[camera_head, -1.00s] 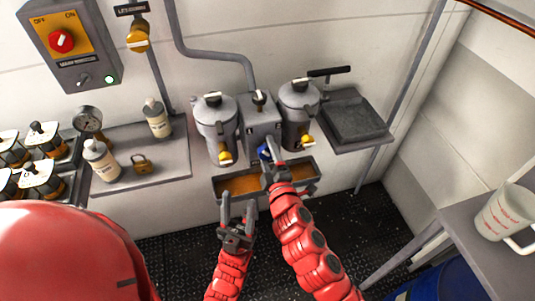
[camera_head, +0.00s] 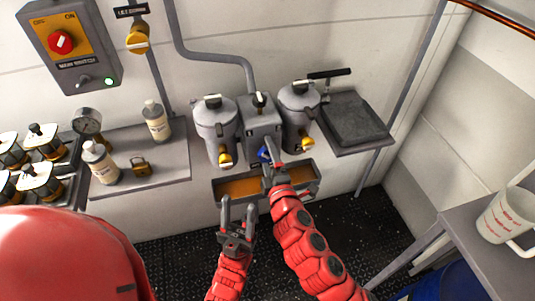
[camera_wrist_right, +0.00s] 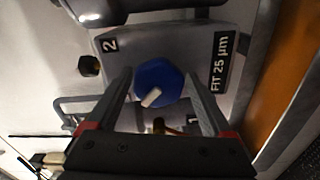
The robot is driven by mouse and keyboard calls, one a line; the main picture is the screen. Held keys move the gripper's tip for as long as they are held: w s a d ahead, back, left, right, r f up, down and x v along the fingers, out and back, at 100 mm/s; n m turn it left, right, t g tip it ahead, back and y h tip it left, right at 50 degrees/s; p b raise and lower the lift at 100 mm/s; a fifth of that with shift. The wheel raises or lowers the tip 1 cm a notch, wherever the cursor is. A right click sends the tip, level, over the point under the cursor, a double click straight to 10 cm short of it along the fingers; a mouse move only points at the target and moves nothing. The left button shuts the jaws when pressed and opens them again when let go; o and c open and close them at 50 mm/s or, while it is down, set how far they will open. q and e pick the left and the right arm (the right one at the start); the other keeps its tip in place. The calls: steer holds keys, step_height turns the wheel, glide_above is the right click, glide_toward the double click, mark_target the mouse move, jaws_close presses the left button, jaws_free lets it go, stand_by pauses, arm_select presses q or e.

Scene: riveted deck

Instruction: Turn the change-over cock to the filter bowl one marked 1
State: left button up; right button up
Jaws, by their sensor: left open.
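The change-over cock is a blue knob (camera_wrist_right: 158,82) with a white pointer, on the front of a grey block (camera_head: 262,122) between two grey filter bowls, left (camera_head: 214,130) and right (camera_head: 297,108). In the right wrist view the block carries a "2" at upper left and a "1" below the knob. The pointer slants to the lower left. My right gripper (camera_wrist_right: 160,88) is open, with one finger on either side of the knob; whether they touch it is unclear. My left gripper (camera_head: 238,212) is open and empty, below the tray.
A tray (camera_head: 216,188) with an orange-brown bottom lies under the bowls. A shelf (camera_head: 178,172) at left holds bottles and a padlock. A dark plate (camera_head: 352,120) stands at right. A mug (camera_head: 503,215) is on the right-hand table.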

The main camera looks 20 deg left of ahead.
steer(key=shift+o, duration=0.7)
steer(key=p+v, duration=0.1)
steer(key=v, duration=1.6)
steer(key=shift+s+d, duration=0.2)
steer(key=shift+w, duration=0.15)
